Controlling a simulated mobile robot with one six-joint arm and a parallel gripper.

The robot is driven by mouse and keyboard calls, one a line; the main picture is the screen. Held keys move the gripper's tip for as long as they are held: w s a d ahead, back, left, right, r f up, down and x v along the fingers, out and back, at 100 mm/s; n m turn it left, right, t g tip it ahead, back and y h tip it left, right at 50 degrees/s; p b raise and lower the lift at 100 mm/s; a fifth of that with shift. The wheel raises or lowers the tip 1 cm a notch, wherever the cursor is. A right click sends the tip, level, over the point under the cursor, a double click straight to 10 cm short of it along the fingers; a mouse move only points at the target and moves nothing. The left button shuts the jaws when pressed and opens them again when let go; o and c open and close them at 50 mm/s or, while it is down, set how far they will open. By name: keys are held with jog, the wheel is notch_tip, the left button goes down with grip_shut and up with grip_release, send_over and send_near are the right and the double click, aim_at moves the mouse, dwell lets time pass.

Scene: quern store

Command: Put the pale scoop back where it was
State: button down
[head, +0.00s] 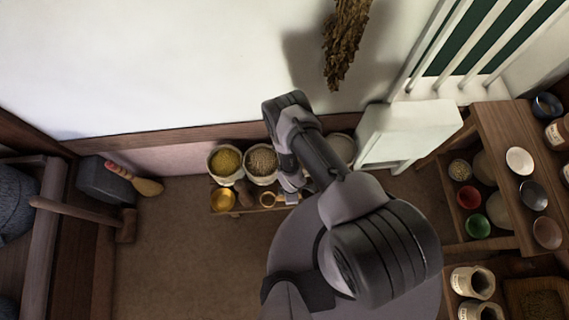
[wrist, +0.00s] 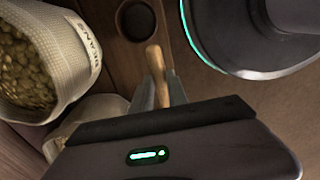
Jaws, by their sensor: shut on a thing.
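My gripper (wrist: 158,98) is shut on a tan wooden handle, which I take to be the pale scoop (wrist: 156,70). The rest of the scoop is hidden behind the gripper body in the wrist view. The handle shows above a brown wooden board (wrist: 115,45) with a dark round hole (wrist: 136,20); I cannot tell whether they touch. In the head view my gripper (head: 290,192) is low over the right part of the low shelf, mostly hidden by my arm.
A sack marked BEANS (wrist: 50,50) stands close left of the gripper. Grain sacks (head: 225,161) line the wall, with a yellow bowl (head: 222,200) in front. A white cabinet (head: 408,133) and shelves of bowls (head: 505,165) are right.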

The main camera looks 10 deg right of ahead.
aim_at(268, 199)
jog(key=shift+w+a+f, duration=0.1)
jog(key=shift+w+a, duration=0.2)
jog(key=shift+w, duration=0.1)
jog(key=shift+w+a+b, duration=0.3)
jog(key=shift+w+a, duration=0.05)
jog(key=shift+w, duration=0.15)
notch_tip(268, 199, down, 3)
jog(key=shift+f+b, duration=0.2)
jog(key=shift+b, duration=0.75)
jog(key=shift+f, duration=0.2)
jog(key=c, duration=1.3)
grip_release()
